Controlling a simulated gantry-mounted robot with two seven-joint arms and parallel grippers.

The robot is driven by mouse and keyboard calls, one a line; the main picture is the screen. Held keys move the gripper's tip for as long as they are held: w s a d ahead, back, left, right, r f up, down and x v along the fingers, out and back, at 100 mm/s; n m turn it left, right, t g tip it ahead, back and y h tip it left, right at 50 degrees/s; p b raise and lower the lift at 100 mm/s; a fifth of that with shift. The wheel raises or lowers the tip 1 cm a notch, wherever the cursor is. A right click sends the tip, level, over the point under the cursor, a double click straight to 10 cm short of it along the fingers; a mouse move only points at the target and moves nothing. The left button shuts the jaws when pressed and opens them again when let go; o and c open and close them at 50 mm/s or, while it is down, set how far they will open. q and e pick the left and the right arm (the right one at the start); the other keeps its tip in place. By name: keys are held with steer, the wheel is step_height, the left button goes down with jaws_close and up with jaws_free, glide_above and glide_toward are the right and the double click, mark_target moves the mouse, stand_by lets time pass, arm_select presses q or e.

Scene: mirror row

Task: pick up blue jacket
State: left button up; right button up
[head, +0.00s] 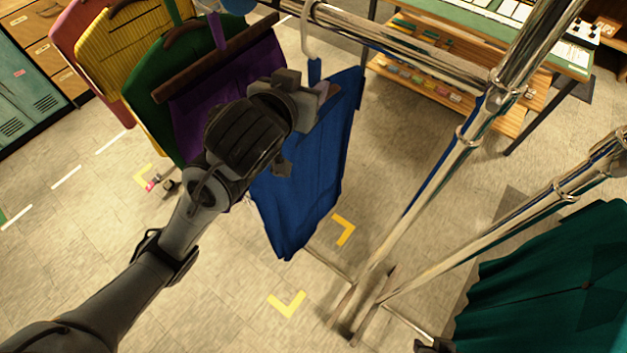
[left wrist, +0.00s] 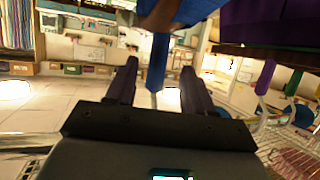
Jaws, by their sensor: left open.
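The blue jacket (head: 310,190) hangs from the rail at the end of a row of garments, on a hanger with a pale hook (head: 308,38). A blue strip stands up at its hanger, and a blue strip (left wrist: 158,62) also shows in the left wrist view. My left gripper (head: 308,98) is in front of the jacket's upper part and hides some of it. In the left wrist view its two fingers (left wrist: 158,70) are apart, with the blue strip showing between them. I cannot tell how far beyond the fingertips the strip is. My right gripper is not clearly in view.
A purple garment (head: 235,68) hangs directly left of the jacket, then green (head: 145,80), yellow (head: 110,45) and red (head: 75,45) ones. Chrome rails and posts (head: 450,160) stand to the right. A teal garment (head: 550,285) hangs lower right. The floor below is mostly open.

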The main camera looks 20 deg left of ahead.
mark_target(312, 80)
arm_select(q)
steer(key=p+x, duration=0.1)
steer(key=x, duration=0.3)
steer(key=shift+d+r+p, duration=0.1)
steer(key=shift+p, duration=0.2)
steer(key=shift+w+f, duration=0.3)
steer(key=shift+w, duration=0.25)
steer(key=shift+c, duration=0.4)
steer(key=shift+r, duration=0.1)
jaws_close()
